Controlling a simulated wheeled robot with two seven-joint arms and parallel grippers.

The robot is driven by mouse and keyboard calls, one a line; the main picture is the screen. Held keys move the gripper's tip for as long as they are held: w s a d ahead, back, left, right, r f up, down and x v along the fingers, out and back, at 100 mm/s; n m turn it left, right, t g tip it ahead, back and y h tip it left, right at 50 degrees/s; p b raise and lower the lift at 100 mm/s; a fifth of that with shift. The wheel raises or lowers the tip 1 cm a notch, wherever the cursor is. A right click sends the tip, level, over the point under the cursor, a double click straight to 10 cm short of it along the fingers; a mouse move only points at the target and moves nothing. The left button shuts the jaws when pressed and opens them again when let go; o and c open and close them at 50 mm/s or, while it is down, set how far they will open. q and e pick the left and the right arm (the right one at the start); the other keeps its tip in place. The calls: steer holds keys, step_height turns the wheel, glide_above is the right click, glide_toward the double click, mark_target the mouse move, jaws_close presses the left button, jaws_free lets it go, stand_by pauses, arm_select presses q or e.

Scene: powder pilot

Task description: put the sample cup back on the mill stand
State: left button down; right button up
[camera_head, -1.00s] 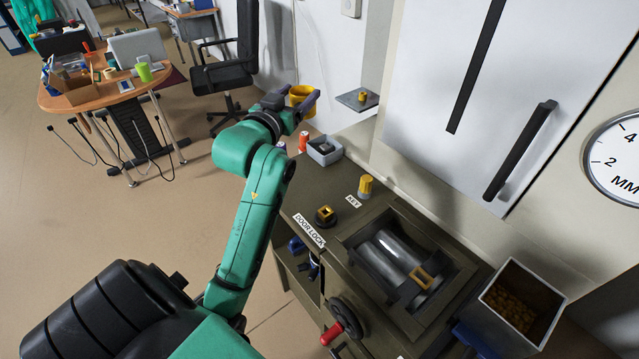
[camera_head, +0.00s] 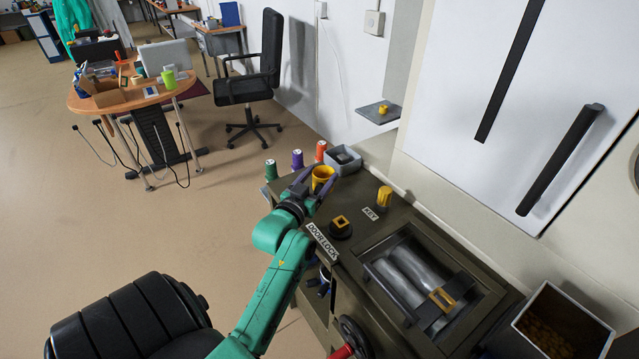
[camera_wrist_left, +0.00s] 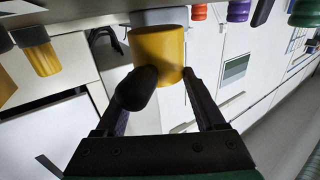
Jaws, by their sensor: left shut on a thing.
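The yellow sample cup (camera_head: 322,175) is between the two dark fingers of my left gripper (camera_head: 317,181), which is shut on it. In the head view it shows over the far left end of the mill stand's dark top (camera_head: 357,194). The left wrist view also shows the cup (camera_wrist_left: 157,48) between the fingers, in a picture that looks upside down. I cannot tell whether its base touches the stand. My right gripper is not in view.
Green (camera_head: 270,169), purple (camera_head: 297,159) and orange (camera_head: 320,150) spools and a grey box (camera_head: 343,160) stand close behind the cup. A yellow key knob (camera_head: 384,197), a door lock knob (camera_head: 341,226) and the rollers (camera_head: 405,276) are nearer. A small wall shelf (camera_head: 378,113) juts out behind.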

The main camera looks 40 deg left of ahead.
arm_select(q)
steer(key=shift+f, duration=1.05)
jaws_free()
steer(key=shift+r, duration=0.1)
steer(key=shift+s, duration=0.15)
steer(key=b+v, duration=0.1)
steer(key=v, duration=1)
steer(key=shift+s, duration=0.35)
steer(key=shift+d, duration=0.1)
